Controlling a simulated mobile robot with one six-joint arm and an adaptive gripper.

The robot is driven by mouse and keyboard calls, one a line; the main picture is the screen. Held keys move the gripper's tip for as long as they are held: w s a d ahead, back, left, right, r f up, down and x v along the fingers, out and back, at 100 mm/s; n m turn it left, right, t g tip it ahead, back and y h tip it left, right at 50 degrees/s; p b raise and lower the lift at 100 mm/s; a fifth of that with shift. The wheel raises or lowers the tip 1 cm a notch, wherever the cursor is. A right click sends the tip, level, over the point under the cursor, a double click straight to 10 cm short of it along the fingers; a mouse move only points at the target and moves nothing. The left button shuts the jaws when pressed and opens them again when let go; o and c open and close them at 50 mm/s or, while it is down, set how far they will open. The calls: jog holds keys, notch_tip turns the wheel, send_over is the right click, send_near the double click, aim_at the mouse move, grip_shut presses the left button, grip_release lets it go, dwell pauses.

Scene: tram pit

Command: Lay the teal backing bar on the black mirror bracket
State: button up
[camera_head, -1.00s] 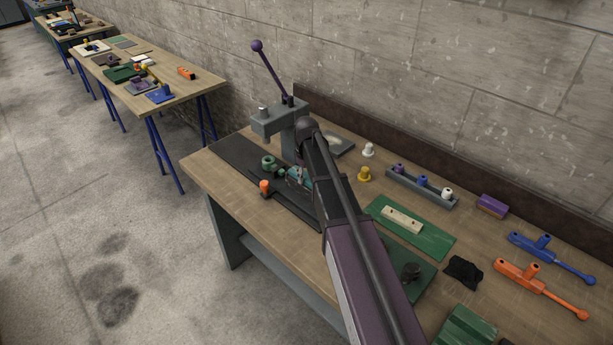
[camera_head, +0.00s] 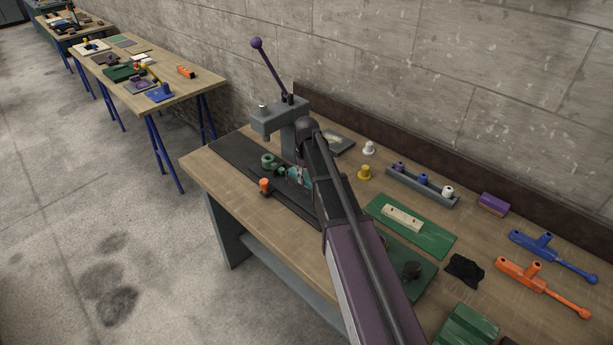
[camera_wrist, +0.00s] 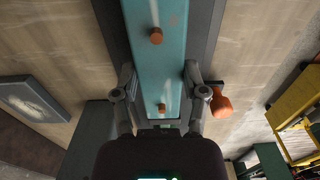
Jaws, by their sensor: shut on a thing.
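The teal backing bar (camera_wrist: 157,60) is a long flat bar with copper-coloured round pins or studs along its middle. In the wrist view it runs lengthwise between the fingers of my gripper (camera_wrist: 160,92), which is shut on it. In the head view only a small teal part of the bar (camera_head: 297,175) shows beside my arm. A long dark strip, apparently the black mirror bracket (camera_wrist: 205,35), shows along both sides of the bar in the wrist view. The bar is over it and roughly in line with it. I cannot tell whether they touch.
An orange knob (camera_head: 265,186) stands close beside the strip. A grey press (camera_head: 280,117) with a purple lever stands behind my gripper. A green round part (camera_head: 268,161) sits to the left. A yellow knob (camera_head: 364,172) and a grey rack (camera_head: 421,187) are to the right.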

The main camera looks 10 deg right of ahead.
jog(key=shift+f, duration=0.15)
jog(key=o, duration=1.3)
notch_tip(320, 180, up, 9)
jog(key=p, duration=0.8)
jog(key=shift+p, duration=0.4)
jog(key=s+f+m+b, duration=0.1)
jog(key=s+m, duration=0.1)
jog(key=s, duration=0.6)
jog(key=s+f+m+b, duration=0.1)
jog(key=s+m, duration=0.1)
jog(key=s, duration=0.6)
jog(key=s+f+m+b, duration=0.2)
jog(key=s, duration=0.6)
jog(key=shift+s+a+m, duration=0.15)
jog(key=shift+a+m, duration=0.15)
jog(key=shift+m, duration=0.1)
